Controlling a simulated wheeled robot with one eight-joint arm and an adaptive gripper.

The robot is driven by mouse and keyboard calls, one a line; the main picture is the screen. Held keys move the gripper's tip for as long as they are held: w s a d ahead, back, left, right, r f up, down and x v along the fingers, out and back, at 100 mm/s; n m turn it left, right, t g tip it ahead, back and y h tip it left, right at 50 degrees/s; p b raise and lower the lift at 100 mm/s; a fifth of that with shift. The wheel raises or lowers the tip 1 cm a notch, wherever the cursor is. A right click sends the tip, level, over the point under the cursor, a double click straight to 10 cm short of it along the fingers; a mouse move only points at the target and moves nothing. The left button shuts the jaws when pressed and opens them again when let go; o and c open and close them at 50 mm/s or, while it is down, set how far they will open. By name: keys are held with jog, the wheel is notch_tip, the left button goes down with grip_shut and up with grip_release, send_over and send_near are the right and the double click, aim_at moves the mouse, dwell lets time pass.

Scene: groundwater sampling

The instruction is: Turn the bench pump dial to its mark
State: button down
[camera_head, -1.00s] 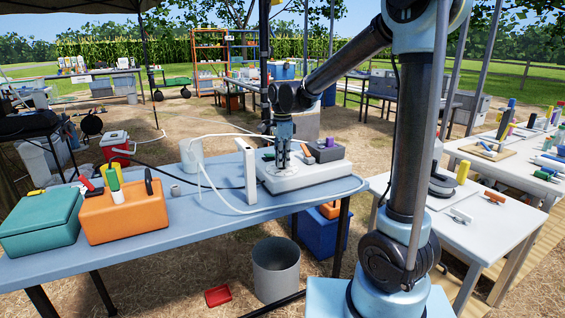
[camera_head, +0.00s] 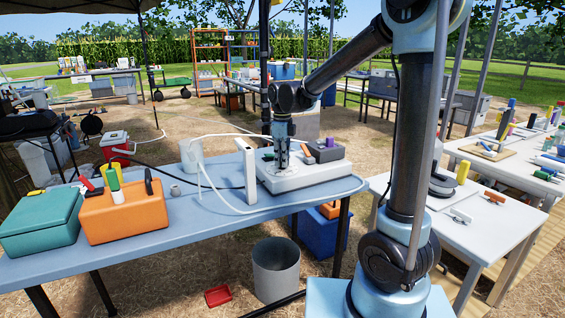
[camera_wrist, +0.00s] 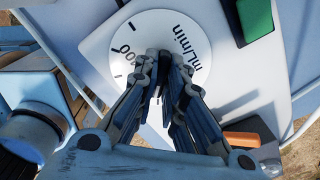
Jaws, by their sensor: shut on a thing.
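The bench pump (camera_head: 318,176) is a pale box on the blue table, with a dark block on top at its right. In the wrist view its white dial face (camera_wrist: 133,30) shows tick marks and the letters "mL/min". My gripper (camera_head: 282,168) points straight down over the left part of the pump. In the wrist view my gripper (camera_wrist: 166,62) is shut on the dial knob at the centre of the face. The fingers hide most of the knob and part of the scale, so I cannot tell which mark it points to.
A green block (camera_wrist: 250,18) and an orange piece (camera_wrist: 242,139) lie near the dial. A white upright panel (camera_head: 246,170) and white tubing stand left of the pump. Green (camera_head: 40,222) and orange (camera_head: 125,212) cases sit at the table's left.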

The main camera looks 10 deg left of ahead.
jog(key=m, duration=0.6)
jog(key=c, duration=1.6)
grip_release()
jog(key=shift+r, duration=0.15)
notch_tip(320, 180, up, 12)
jog(key=shift+f, duration=0.2)
jog(key=shift+w, duration=0.1)
